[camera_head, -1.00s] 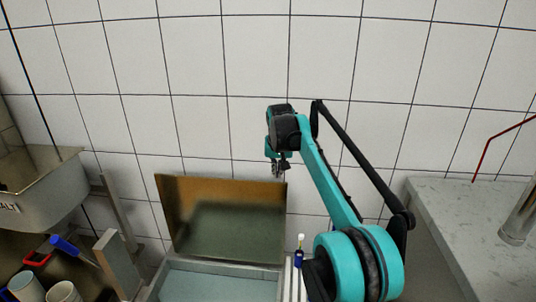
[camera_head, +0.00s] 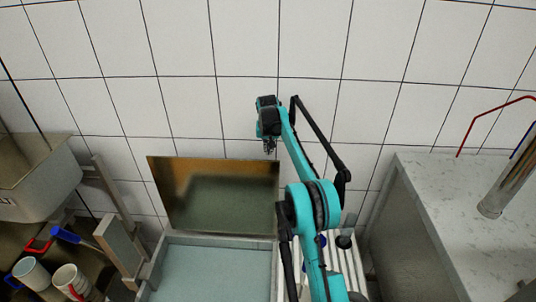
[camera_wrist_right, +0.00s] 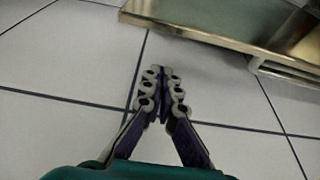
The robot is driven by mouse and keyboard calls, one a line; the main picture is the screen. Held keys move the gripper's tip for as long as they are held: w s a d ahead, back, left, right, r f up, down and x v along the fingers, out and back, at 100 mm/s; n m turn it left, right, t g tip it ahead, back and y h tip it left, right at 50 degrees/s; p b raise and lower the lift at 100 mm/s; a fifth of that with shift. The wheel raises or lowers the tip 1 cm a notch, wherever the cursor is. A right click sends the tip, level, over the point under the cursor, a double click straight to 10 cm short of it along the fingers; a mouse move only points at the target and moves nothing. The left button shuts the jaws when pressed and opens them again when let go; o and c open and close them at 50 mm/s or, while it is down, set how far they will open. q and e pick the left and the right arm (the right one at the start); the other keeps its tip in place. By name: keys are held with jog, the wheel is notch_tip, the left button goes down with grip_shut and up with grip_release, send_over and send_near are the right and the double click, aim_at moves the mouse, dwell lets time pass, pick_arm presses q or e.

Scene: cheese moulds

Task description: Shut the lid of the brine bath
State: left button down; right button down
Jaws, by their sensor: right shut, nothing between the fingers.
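The brine bath (camera_head: 165,262) is a pale box at the bottom centre of the head view, with light blue-green liquid inside. Its lid (camera_head: 160,195) stands raised at the back, brown-gold along the edges with a murky green middle. My right gripper (camera_head: 269,148) is shut and empty, just above the lid's top right corner in the head view; I cannot tell whether it touches. In the right wrist view the closed fingers (camera_wrist_right: 161,78) point toward the tiled wall, and a metallic edge of the lid (camera_wrist_right: 215,35) shows above them. My left gripper is not in view.
A grey stone counter (camera_head: 425,205) with a metal cylinder (camera_head: 503,190) and a red bent rod (camera_head: 490,110) is at the right. A basin (camera_head: 45,185), cups (camera_head: 68,277) and a blue-handled tool (camera_head: 65,234) are at the left. The tiled wall closes the back.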

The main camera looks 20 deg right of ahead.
jog(key=s, duration=0.1)
jog(key=s+a, duration=0.1)
jog(key=s, duration=0.1)
jog(key=shift+s+a+r, duration=0.2)
jog(key=shift+s+a, duration=0.2)
